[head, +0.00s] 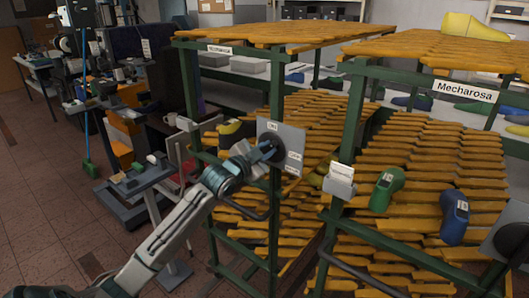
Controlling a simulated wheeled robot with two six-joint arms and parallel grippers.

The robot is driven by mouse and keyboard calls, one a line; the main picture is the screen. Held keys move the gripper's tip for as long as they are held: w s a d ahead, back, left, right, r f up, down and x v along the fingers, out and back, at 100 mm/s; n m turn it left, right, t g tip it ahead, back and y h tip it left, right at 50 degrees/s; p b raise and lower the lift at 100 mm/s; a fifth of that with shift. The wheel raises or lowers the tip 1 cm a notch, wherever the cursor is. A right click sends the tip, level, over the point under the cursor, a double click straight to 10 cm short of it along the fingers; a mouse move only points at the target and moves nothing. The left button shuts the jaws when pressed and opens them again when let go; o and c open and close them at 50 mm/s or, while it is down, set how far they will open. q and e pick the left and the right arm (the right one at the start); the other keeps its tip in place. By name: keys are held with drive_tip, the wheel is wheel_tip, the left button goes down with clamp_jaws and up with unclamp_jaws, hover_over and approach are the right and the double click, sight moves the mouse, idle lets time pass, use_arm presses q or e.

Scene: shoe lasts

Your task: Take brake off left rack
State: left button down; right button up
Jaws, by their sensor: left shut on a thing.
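The left rack (276,200) is a green frame filled with yellow shoe lasts. My left gripper (264,151) reaches up from the lower left to the disc. It is shut on the brake's handle, which its fingers mostly hide. The label text is too small to read surely. My right gripper is not in view.
The right rack (343,160), labelled Mecharosa, stands beside it, holding yellow lasts plus a green last (386,188) and a blue last (454,217). A dark disc (512,243) is at the right edge. A small stand (146,180) is at left. Floor (45,200) is open at far left.

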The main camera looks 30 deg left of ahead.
use_arm(q)
drive_tip(key=m, duration=0.1)
drive_tip(key=m+b, duration=0.1)
drive_tip(key=m, duration=0.1)
drive_tip(key=f+m+b, duration=0.1)
drive_tip(key=m, duration=0.1)
drive_tip(key=shift+d+f, duration=0.1)
drive_tip(key=shift+d, duration=0.3)
drive_tip(key=m, duration=0.2)
drive_tip(key=m+b, duration=0.1)
drive_tip(key=m, duration=0.1)
drive_tip(key=shift+d+f, duration=0.1)
drive_tip(key=shift+f, duration=0.2)
drive_tip(key=shift+f+m, duration=0.1)
drive_tip(key=shift+m, duration=0.4)
drive_tip(key=c, duration=1.3)
unclamp_jaws()
drive_tip(key=shift+c, duration=0.2)
drive_tip(key=shift+s, duration=0.1)
